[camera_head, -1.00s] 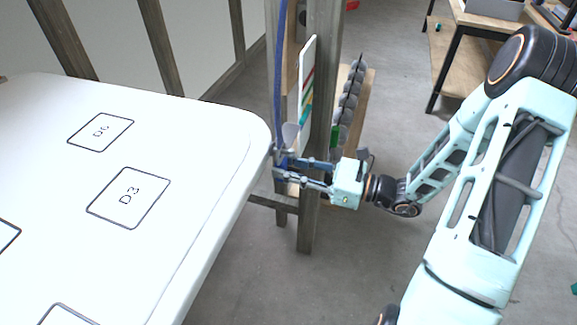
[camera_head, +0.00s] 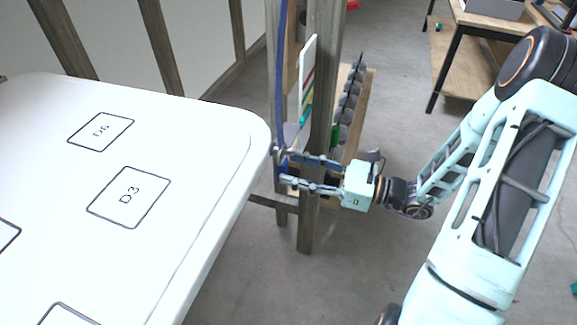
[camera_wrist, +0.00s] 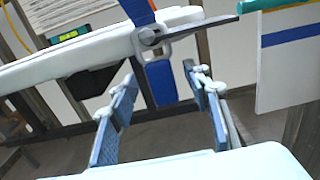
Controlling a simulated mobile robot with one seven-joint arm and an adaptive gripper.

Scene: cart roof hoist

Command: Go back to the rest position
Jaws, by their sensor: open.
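My gripper (camera_head: 278,167) is open and empty in the head view, just right of the white roof panel's (camera_head: 215,125) rounded corner. A blue strap (camera_head: 280,60) hangs down beside a wooden post, close to the fingertips. In the wrist view my gripper (camera_wrist: 163,85) shows both fingers spread. The blue strap (camera_wrist: 162,82) runs down beyond and between the fingers, and a grey metal buckle or lever (camera_wrist: 150,38) sits on it at the panel's edge. Whether the fingertips touch the strap cannot be told.
The wooden post (camera_head: 322,110) stands close to my gripper, with a white board (camera_head: 306,85) and a rack of grey round items (camera_head: 350,95) behind it. A workbench (camera_head: 480,25) stands at the back right. Open floor (camera_head: 400,260) lies below my arm.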

